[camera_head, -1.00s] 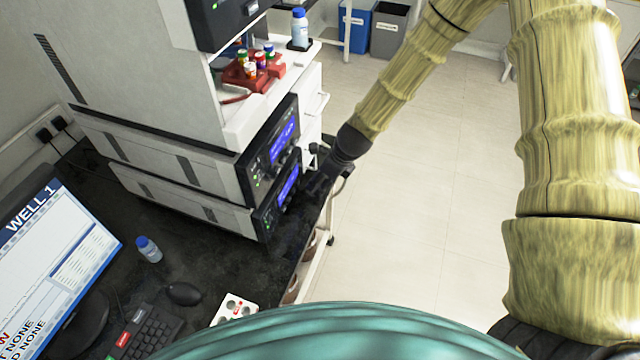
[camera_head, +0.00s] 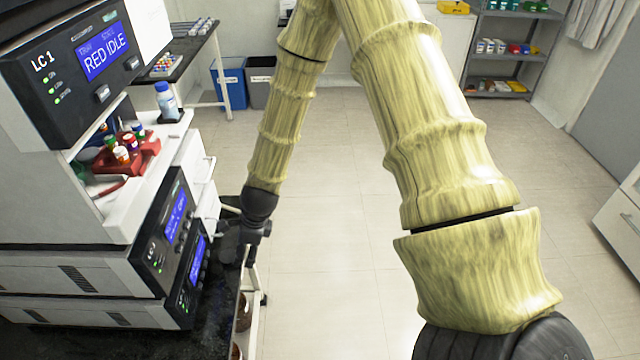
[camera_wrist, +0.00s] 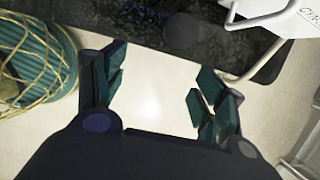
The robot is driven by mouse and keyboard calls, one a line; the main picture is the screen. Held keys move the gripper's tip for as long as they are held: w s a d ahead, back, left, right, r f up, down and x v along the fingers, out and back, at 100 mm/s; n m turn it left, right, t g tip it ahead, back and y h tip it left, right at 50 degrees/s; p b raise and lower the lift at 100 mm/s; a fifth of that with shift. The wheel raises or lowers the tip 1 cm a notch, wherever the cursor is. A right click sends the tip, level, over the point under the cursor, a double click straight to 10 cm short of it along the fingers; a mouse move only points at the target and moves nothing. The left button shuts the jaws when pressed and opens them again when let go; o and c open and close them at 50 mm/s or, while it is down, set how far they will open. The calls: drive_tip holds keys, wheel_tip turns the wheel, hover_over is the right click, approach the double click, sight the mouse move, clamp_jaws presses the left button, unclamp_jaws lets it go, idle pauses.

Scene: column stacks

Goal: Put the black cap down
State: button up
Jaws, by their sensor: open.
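In the wrist view, a dark round shape (camera_wrist: 182,30), which looks like the black cap, lies on the black speckled bench top (camera_wrist: 140,22) near its edge. Dark on dark, it is hard to make out. My gripper (camera_wrist: 160,85) is open, its teal-padded fingers apart with only pale floor showing between them. The round shape is beyond the fingertips and apart from them. In the head view my gripper (camera_head: 238,243) is small and dark beside the instrument stack, at the bench edge. I cannot make out the cap there.
The LC 1 stack (camera_head: 85,275) stands close left of my gripper. A red rack (camera_head: 125,155) with capped vials and a blue-capped bottle (camera_head: 167,102) are on its ledge. A blue bin (camera_head: 229,82) stands behind. Open floor (camera_head: 335,210) lies to the right.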

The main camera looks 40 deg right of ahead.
drive_tip(key=s+f+n+g, duration=0.1)
drive_tip(key=s+f+n, duration=0.4)
drive_tip(key=s+n, duration=0.3)
drive_tip(key=s+d+f+n+g+h, duration=0.1)
drive_tip(key=s+f+n, duration=0.4)
drive_tip(key=s, duration=0.8)
drive_tip(key=s+d+f+n+g+h, duration=0.1)
drive_tip(key=s+f+n, duration=0.5)
drive_tip(key=s+n, duration=0.5)
drive_tip(key=shift+s+d+n, duration=0.2)
drive_tip(key=shift+s+n, duration=0.1)
